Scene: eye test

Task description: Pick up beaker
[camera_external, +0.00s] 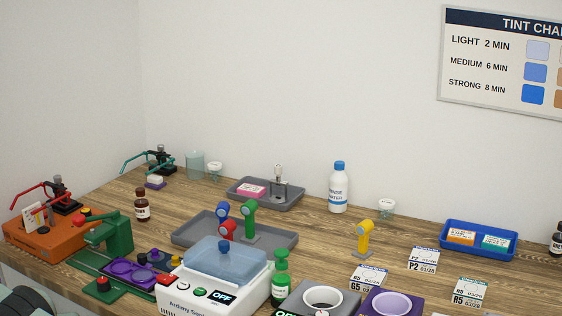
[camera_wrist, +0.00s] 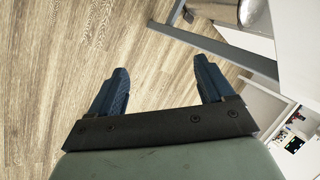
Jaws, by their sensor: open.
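A tall clear bluish glass vessel (camera_external: 195,165) stands upright at the back left of the bench in the external view and looks like a beaker. Two smaller clear cups with white rims also stand on the bench, one cup (camera_external: 215,171) just right of the vessel and another cup (camera_external: 387,209) right of the white bottle. I cannot tell for sure which is the beaker. My gripper (camera_wrist: 160,67) shows in the wrist view with its two blue fingers wide apart and nothing between them. It faces wooden floor, away from these vessels. The external view does not show my gripper.
The wooden bench (camera_external: 322,228) is crowded: grey trays (camera_external: 180,238), a blue-lidded bottle (camera_external: 338,190), a white device (camera_external: 205,290), a green pump bottle (camera_external: 281,280), a blue tray (camera_external: 478,250) and an orange box (camera_external: 40,240). A grey metal bar (camera_wrist: 225,52) crosses the wrist view.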

